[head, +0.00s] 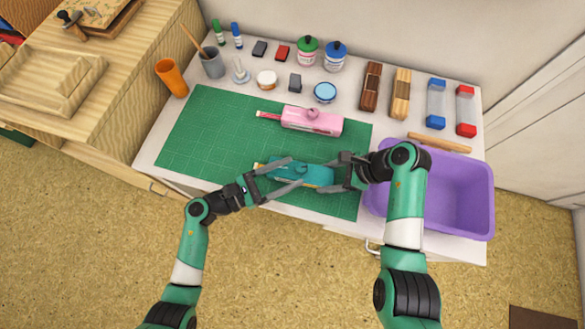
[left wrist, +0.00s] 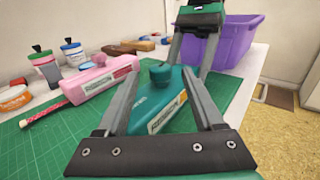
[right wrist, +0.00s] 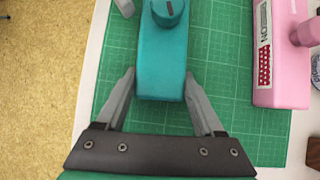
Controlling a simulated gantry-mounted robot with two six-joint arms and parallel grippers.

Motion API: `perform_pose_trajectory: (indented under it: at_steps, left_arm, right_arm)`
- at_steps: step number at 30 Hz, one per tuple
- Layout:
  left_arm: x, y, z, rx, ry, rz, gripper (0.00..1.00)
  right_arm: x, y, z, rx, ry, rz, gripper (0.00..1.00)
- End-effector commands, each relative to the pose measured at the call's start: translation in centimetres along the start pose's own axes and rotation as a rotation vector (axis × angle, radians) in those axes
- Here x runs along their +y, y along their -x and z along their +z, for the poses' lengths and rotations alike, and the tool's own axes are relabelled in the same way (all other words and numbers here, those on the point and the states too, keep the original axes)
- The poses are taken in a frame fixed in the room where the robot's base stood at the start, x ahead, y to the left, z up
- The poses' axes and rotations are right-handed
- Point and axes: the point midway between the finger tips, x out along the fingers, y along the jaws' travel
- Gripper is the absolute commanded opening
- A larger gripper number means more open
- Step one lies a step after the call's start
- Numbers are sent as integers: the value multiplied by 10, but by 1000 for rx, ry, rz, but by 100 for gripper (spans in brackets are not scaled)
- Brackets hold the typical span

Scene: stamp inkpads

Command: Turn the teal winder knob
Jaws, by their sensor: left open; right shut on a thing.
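The teal winder (head: 318,176) lies on the green cutting mat, its long body running left to right. Its round teal knob (left wrist: 160,76) stands on top; it also shows at the top edge of the right wrist view (right wrist: 168,10). My left gripper (head: 297,171) is open, coming from the left, with its fingers on either side of the knob in the left wrist view and a gap to it. My right gripper (right wrist: 160,78) is shut on the teal winder's right end, one finger along each side of the body.
A pink winder (head: 313,121) lies behind the teal one on the green mat (head: 215,140). A purple bin (head: 460,190) stands at the right, close to my right arm. Ink bottles, pads and wooden blocks line the back. The mat's left part is clear.

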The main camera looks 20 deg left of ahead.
Motion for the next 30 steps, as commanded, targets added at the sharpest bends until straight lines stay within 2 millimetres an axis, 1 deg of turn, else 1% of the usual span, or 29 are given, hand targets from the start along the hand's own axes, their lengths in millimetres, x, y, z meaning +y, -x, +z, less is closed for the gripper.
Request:
perform_pose_trajectory:
  at_steps: [1,4,12,14,18,24,30]
  left_arm:
    - [-1,-7,0,0,1,-3,69]
    - [0,-15,0,0,1,-1,69]
    - [0,-17,0,0,1,1,69]
    - [0,-17,0,0,1,1,60]
    - [0,-17,0,0,1,1,35]
    - [0,-17,0,0,1,0,0]
    - [1,-17,0,1,1,-9,0]
  right_arm:
    - [0,0,0,1,0,0,21]
    - [0,0,0,0,0,0,21]
    - [0,0,0,1,0,0,21]
    - [0,0,0,0,0,0,21]
    - [0,0,0,0,0,0,21]
    - [0,0,0,0,0,0,21]
    - [0,0,0,0,0,0,21]
